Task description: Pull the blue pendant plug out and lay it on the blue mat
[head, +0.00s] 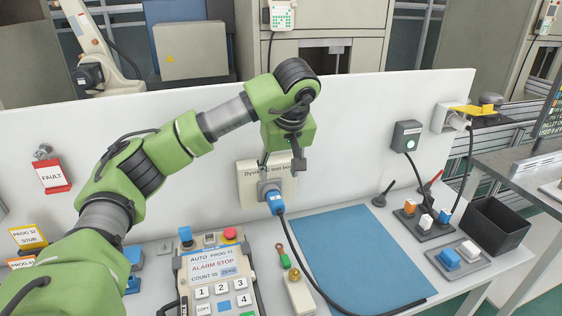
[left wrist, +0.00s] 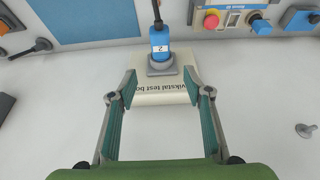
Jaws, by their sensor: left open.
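The blue plug (head: 275,204) sits in a grey socket on the front of the cream test box (head: 285,187), with a black cable running from it. In the left wrist view the plug (left wrist: 160,40) carries a 2 and is still seated in its socket. My left gripper (head: 283,160) is above the plug, near the top of the test box. In the left wrist view its fingers (left wrist: 161,84) are spread and empty, with the plug beyond the tips. The blue mat (head: 352,250) lies flat and is crossed by the cable at its front edge. My right gripper is out of view.
A pendant (head: 218,278) with buttons stands left of the mat. Switches (head: 425,220) and a black bin (head: 497,226) stand to the right. A white panel (head: 365,110) rises behind the table.

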